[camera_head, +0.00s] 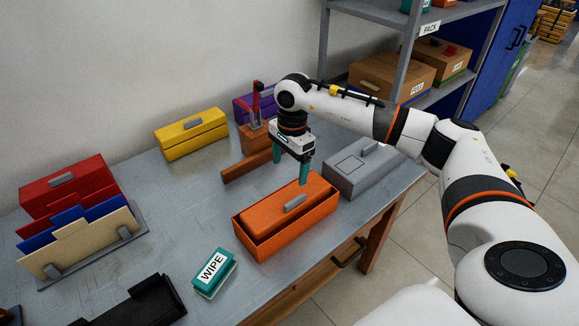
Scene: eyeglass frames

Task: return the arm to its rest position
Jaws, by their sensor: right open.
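My right arm (440,140) comes in from the right and reaches over the table. My right gripper (291,168) points down with its two teal fingers apart, open and empty. It is above the back edge of the orange box (262,236). The orange box has an orange lid with a grey handle (294,203); the lid sits in or on the box. From this view I cannot tell whether a fingertip touches the lid. My left gripper is not in view. No eyeglass frames can be made out.
A grey box (358,172) stands right of the orange one. Yellow (191,134) and purple (243,107) boxes and a wooden holder (254,137) stand behind. A teal WIPE block (214,272), a black tray (150,302) and a folder rack (80,240) are left. A shelf (384,16) stands behind the arm.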

